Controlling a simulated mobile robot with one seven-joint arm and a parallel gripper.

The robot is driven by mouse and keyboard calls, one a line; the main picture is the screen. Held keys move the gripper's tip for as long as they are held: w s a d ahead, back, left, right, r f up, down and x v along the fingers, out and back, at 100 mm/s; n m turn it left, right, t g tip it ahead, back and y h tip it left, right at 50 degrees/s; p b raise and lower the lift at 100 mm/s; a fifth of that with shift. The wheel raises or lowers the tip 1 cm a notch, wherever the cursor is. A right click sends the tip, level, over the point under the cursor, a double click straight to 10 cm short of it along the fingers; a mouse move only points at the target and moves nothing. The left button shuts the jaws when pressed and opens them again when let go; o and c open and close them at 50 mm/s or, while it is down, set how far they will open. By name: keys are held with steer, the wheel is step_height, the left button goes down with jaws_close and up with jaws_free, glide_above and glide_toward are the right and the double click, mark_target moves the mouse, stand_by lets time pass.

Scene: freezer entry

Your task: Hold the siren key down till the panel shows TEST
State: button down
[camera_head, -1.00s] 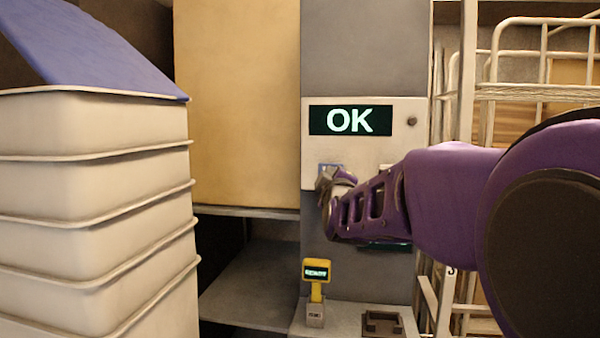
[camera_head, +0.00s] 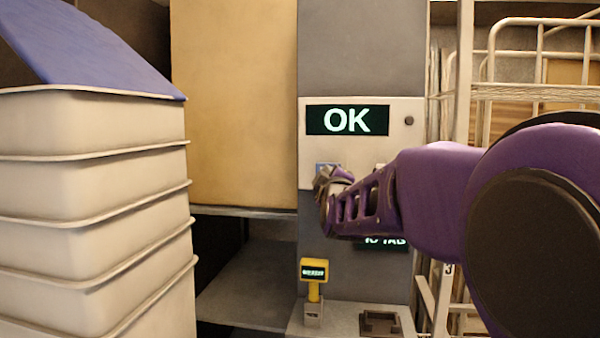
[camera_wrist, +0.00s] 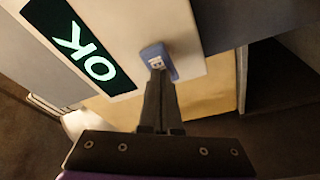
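The white wall panel (camera_head: 408,144) carries a dark display (camera_head: 347,120) that reads OK in green-white letters. A blue key (camera_wrist: 159,55) with a small pale label sits on the panel below the display. Its edge also shows in the head view (camera_head: 322,166), mostly behind my gripper. My gripper (camera_wrist: 157,72) is shut, its two fingers together with nothing between them. The fingertips overlap the key's lower part in the wrist view; I cannot tell whether they press it. In the head view my gripper (camera_head: 322,180) hides the panel's lower left part.
A stack of white crates (camera_head: 92,180) with a blue lid stands at left. A yellow handheld device (camera_head: 314,271) stands on a grey ledge below, beside a dark bracket (camera_head: 380,323). White wire racks (camera_head: 535,60) are at right. A partly covered second display (camera_head: 385,242) is under my arm.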

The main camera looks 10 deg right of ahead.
steer(key=shift+w+d, duration=0.2)
steer(key=shift+w, duration=0.2)
stand_by(3.5)
steer(key=s+a+b, duration=0.1)
steer(key=s+a, duration=0.1)
steer(key=s, duration=0.4)
steer(key=shift+s+a, duration=0.15)
steer(key=shift+s, duration=0.25)
steer(key=shift+w+r, duration=0.1)
steer(key=shift+r, duration=0.05)
